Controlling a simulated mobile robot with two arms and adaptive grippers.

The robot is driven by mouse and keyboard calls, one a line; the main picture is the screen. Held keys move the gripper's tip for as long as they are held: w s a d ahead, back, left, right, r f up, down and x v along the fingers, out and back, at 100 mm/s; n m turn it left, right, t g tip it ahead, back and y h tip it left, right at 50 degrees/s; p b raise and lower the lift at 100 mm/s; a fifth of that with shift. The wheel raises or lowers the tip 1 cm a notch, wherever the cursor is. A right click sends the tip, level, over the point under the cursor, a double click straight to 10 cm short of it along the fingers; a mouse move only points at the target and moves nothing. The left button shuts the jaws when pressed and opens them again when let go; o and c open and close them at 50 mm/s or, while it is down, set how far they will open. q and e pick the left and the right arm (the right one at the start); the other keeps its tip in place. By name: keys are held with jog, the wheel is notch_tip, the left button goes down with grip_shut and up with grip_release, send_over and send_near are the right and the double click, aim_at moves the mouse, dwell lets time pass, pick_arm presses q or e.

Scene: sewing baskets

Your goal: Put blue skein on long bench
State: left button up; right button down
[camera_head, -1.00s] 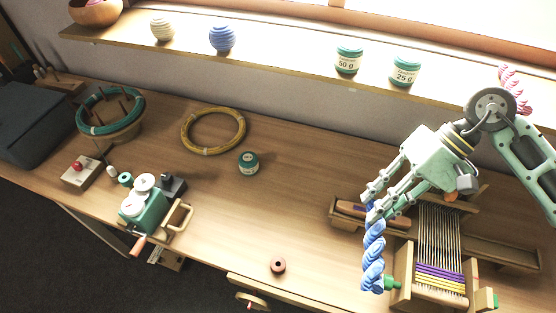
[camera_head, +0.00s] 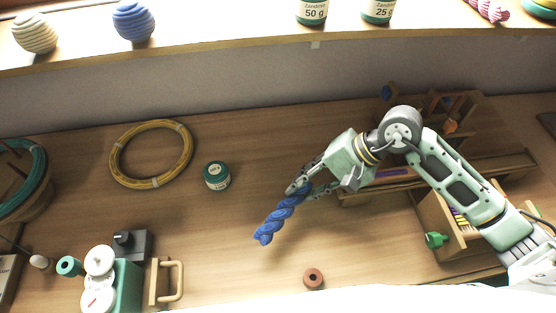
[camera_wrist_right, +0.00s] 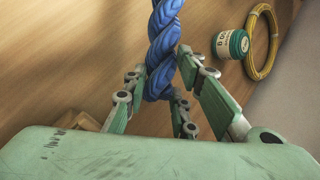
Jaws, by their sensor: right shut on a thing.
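The blue skein (camera_head: 280,219) is a twisted blue hank. My right gripper (camera_head: 313,190) is shut on its upper end, and the skein slants down to the left over the wooden bench (camera_head: 230,255). In the right wrist view the skein (camera_wrist_right: 164,40) sits between the fingers of the right gripper (camera_wrist_right: 168,90), with the bench surface beyond it. I cannot tell whether the skein's lower end touches the bench. My left gripper is not in view.
A brown spool (camera_head: 313,278) stands near the front edge. A teal winder (camera_head: 127,285) is at lower left, and a loom (camera_head: 450,222) is at right. A shelf (camera_head: 250,52) runs behind.

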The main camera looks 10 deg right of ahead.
jog(key=w+p, duration=0.2)
jog(key=w, duration=1.1)
jog(key=shift+w+a+r, duration=0.1)
jog(key=shift+w, duration=0.05)
jog(key=shift+w+p, duration=0.3)
jog(key=shift+w, duration=0.45)
notch_tip(320, 180, down, 4)
jog(key=shift+w+r+p, duration=0.1)
jog(key=shift+r+p, duration=0.1)
jog(key=shift+p, duration=0.45)
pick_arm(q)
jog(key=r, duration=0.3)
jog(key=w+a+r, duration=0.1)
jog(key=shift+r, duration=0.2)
pick_arm(e)
jog(key=shift+f, duration=0.1)
jog(key=shift+f+b, duration=0.6)
jog(key=shift+b, duration=0.45)
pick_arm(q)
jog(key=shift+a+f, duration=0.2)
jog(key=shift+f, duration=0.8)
pick_arm(e)
jog(key=c, duration=1.4)
grip_release()
jog(key=shift+c, duration=0.2)
